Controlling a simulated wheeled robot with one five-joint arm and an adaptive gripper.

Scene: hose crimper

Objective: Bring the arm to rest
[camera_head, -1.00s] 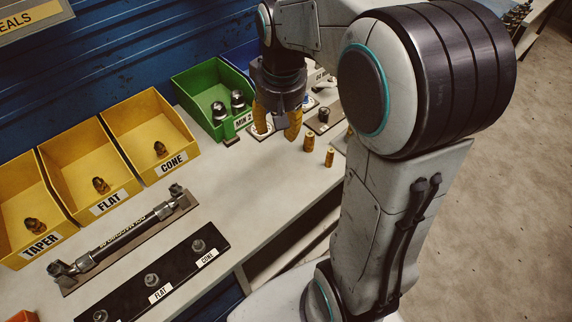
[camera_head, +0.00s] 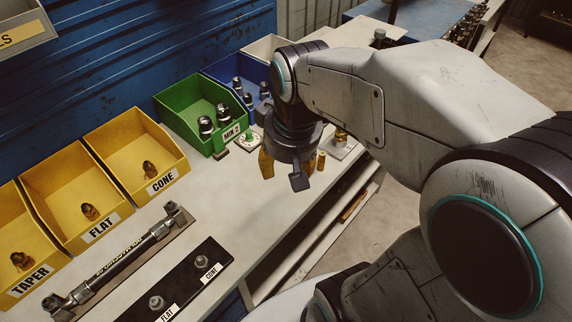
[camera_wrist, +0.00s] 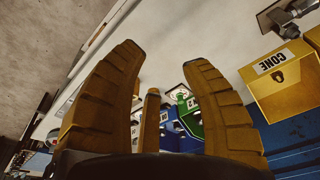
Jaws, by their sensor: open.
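My gripper (camera_head: 284,170) points down above the right part of the white bench (camera_head: 235,195), in front of the green bin. Its yellow fingers are partly hidden behind its dark body in the head view. In the wrist view my gripper (camera_wrist: 165,95) has its fingers spread apart, with nothing between them. My arm is bent and reaches in from the right side of the head view.
Yellow bins labelled TAPER (camera_head: 30,285), FLAT (camera_head: 100,230) and CONE (camera_head: 162,182) stand at the left. A green bin (camera_head: 188,105) and a blue bin (camera_head: 232,70) stand behind my gripper. A hose assembly (camera_head: 120,262) and a black strip (camera_head: 190,282) lie in front.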

